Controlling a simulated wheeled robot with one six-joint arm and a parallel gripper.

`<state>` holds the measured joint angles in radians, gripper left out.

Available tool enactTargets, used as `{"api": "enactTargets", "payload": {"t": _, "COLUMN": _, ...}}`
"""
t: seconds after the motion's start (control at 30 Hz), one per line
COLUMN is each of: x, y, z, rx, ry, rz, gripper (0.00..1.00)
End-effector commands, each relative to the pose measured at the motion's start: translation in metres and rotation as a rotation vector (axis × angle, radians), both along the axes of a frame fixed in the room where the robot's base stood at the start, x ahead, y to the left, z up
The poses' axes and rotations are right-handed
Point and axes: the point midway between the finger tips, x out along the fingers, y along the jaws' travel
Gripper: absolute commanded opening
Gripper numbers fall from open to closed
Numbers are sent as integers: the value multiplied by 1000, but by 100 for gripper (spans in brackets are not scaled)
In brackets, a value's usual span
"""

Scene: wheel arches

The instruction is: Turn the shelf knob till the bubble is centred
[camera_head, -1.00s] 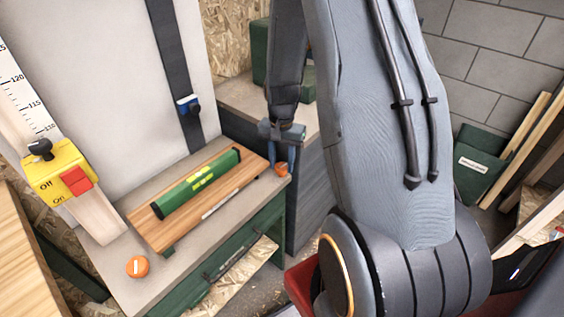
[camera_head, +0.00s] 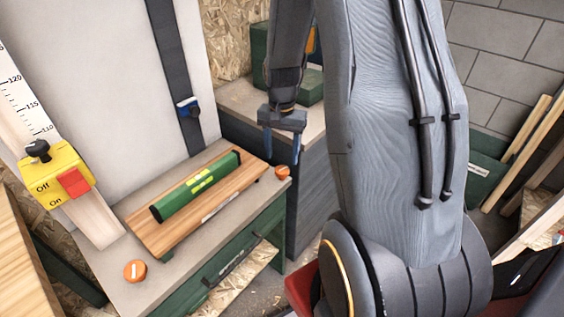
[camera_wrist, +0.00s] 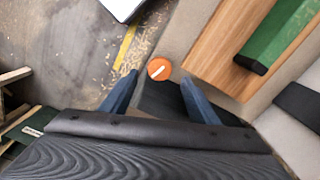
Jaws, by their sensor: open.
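A wooden shelf (camera_head: 236,197) lies on the grey bench top with a green spirit level (camera_head: 197,185) on it. The level's bubble is too small to read. One orange knob (camera_head: 282,172) is by the shelf's far right end; it shows in the wrist view (camera_wrist: 159,69) with a white mark running diagonally. A second orange knob (camera_head: 135,271) with a near-vertical white mark is at the near left end. My gripper (camera_head: 282,150) is open and empty, above the far right knob. In the wrist view that knob sits ahead of and between the spread blue fingers (camera_wrist: 157,90).
A yellow switch box (camera_head: 57,174) with a black knob and red switch is at the left. A black strap with a blue buckle (camera_head: 188,106) hangs on the white panel behind the bench. Green boxes (camera_head: 310,86) stand at the back.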

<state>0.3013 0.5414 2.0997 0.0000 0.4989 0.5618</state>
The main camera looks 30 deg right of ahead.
Motion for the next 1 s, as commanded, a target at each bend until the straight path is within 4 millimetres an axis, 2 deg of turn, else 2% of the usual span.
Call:
{"api": "enactTargets", "payload": {"t": 0.1, "x": 1, "y": 0, "z": 15, "rx": -1, "ry": -2, "rz": 0, "gripper": 55}}
{"api": "enactTargets", "payload": {"t": 0.23, "x": 1, "y": 0, "z": 23, "rx": -1, "ry": -1, "rz": 0, "gripper": 55}}
{"api": "enactTargets", "payload": {"t": 0.8, "x": 0, "y": 0, "z": 26, "rx": 0, "ry": 0, "rz": 2, "gripper": 55}}
{"api": "enactTargets", "payload": {"t": 0.9, "x": -4, "y": 9, "z": 30, "rx": -1, "ry": -3, "rz": 38, "gripper": 55}}
{"api": "enactTargets", "payload": {"t": 1.0, "x": -18, "y": 32, "z": 42, "rx": -4, "ry": -11, "rz": 145, "gripper": 55}}
